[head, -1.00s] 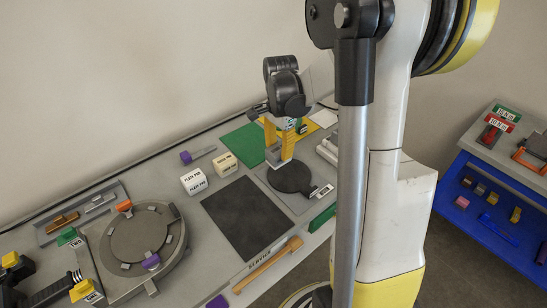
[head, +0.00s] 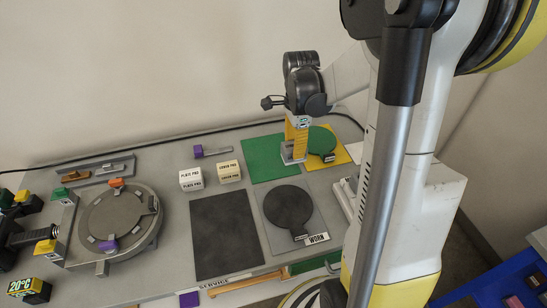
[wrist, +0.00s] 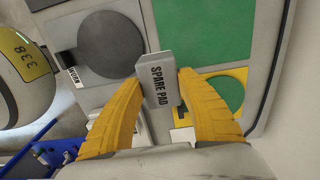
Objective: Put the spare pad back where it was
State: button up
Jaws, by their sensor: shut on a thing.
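My gripper (head: 294,158) is shut on the spare pad, a pale grey block marked SPARE PAD (wrist: 157,82) in the wrist view. The yellow fingers hold it from both sides. In the head view the gripper points down near the right front corner of the green mat (head: 262,156). A yellow mat (head: 345,155) with a green disc (head: 321,139) lies just right of it. Whether the pad touches the surface cannot be told.
Two cream blocks (head: 191,180) (head: 229,172) stand left of the green mat. A bare dark mat (head: 226,236) lies in front of them. A round grey plate fixture (head: 117,222) is at the left. A wall runs behind the table.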

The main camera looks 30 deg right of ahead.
jog(key=w+a+f, duration=0.1)
jog(key=w, duration=0.1)
jog(key=w+f+b, duration=0.1)
jog(key=w+f, duration=0.1)
jog(key=w, duration=0.1)
jog(key=w+a+f, duration=0.1)
jog(key=w+f, duration=0.1)
jog(key=shift+w+a+b, duration=0.3)
jog(key=shift+a+b, duration=0.05)
jog(key=shift+b, duration=0.05)
jog(key=shift+f+b, duration=0.75)
jog(key=shift+f, duration=1.25)
jog(key=shift+f, duration=0.1)
jog(key=o, duration=1.2)
